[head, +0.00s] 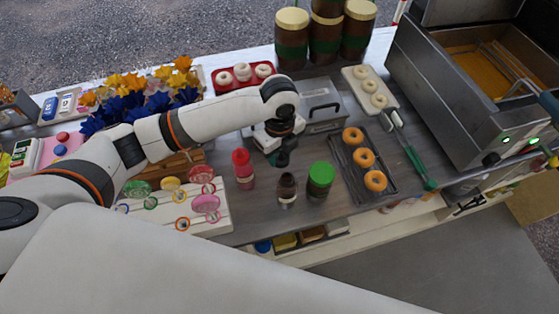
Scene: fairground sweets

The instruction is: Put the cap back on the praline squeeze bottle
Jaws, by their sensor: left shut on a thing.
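The praline squeeze bottle (287,190), dark brown with a pale label, stands upright on the grey counter between a red squeeze bottle and a green-lidded jar. My left gripper (282,158) points down just above and slightly left of the bottle's top. It is shut on a small dark thing, apparently the cap, which blends with the dark fingers. I cannot tell whether the cap touches the bottle. My right gripper is not in view.
The red bottle (243,168) stands close on the left, the green-lidded jar (320,180) close on the right. A lollipop rack (215,222) lies at front left. A doughnut tray (386,184) is on the right, with a metal box (321,108) behind.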

